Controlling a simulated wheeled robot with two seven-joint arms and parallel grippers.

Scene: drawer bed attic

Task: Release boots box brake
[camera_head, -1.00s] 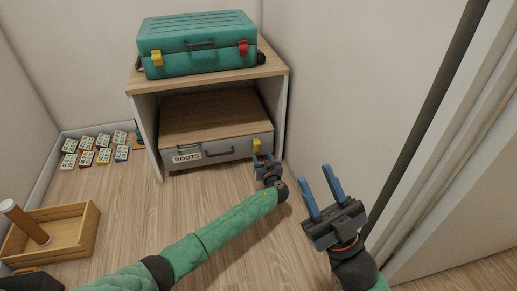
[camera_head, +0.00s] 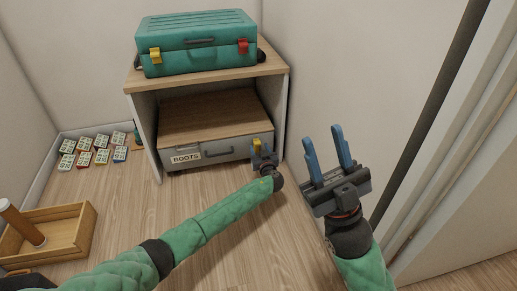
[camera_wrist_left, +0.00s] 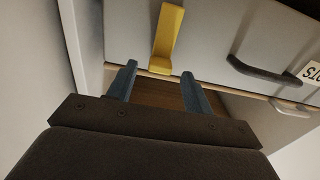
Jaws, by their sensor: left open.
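The boots box (camera_head: 212,132) is a grey drawer-like box with a wooden top and a BOOTS label, inside the lower bay of a shelf unit. A yellow brake lever (camera_head: 257,145) is on the right of its front; in the left wrist view the lever (camera_wrist_left: 165,38) hangs down the grey face. My left gripper (camera_head: 264,152) is open in front of the lever. In the left wrist view its two blue fingers (camera_wrist_left: 155,82) are below the lever's lower end, one to each side. My right gripper (camera_head: 328,150) is open and empty, raised to the right, away from the box.
A teal case (camera_head: 197,42) with yellow and red latches stands on the shelf unit (camera_head: 146,125). A wooden tray (camera_head: 75,238) with a cylinder is at lower left. Several small cards (camera_head: 101,140) lie by the left wall. A dark pole (camera_head: 425,110) stands at right.

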